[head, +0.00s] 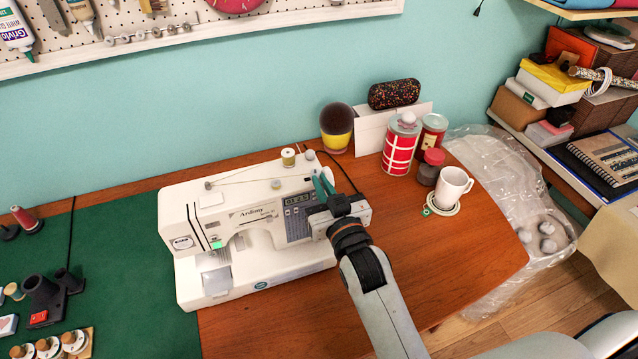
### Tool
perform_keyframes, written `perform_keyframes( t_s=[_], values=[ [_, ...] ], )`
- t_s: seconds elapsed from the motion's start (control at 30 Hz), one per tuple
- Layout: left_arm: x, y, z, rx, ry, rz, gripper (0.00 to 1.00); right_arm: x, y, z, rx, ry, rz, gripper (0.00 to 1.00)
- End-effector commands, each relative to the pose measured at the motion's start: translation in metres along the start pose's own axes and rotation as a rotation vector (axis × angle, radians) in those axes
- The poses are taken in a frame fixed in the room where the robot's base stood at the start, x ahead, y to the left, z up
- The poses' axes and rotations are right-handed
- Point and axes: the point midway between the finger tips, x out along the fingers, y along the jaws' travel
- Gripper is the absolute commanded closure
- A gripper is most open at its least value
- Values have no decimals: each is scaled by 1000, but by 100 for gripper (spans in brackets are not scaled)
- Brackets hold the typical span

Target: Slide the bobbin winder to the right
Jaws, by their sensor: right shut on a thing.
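The white sewing machine (236,226) stands on the wooden table at the edge of the green mat. My right gripper (323,184) reaches in from below, its teal fingers closed at the right end of the machine's top. The bobbin winder is there and is mostly hidden by the fingers; I cannot make out its exact position. My left gripper is not in view.
To the right are a red tin (402,145), a white mug (453,188) and a dark patterned case (394,94). A brown and yellow round object (336,128) stands behind the machine. Spools and holders lie on the green mat (130,260). The table's right front is clear.

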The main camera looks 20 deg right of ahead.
Motion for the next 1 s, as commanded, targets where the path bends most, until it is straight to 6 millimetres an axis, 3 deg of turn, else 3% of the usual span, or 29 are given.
perform_keyframes(
  t_s=[0.1, 0.13, 0.27, 0.53, 0.67, 1.0],
  values=[
    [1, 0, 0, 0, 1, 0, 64, 0, -2, 1, -3, -3, -5, 100],
    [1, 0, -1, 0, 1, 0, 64, 0, -3, 1, -3, -3, -6, 87],
    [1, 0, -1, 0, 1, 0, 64, 0, -2, 1, -3, -3, -5, 69],
    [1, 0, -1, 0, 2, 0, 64, -1, -2, 0, -2, -2, -3, 69],
    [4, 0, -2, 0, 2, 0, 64, -11, -2, -2, -1, 0, -3, 69],
    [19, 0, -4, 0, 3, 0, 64, -80, -2, -4, -1, 2, -4, 69]
  ],
)
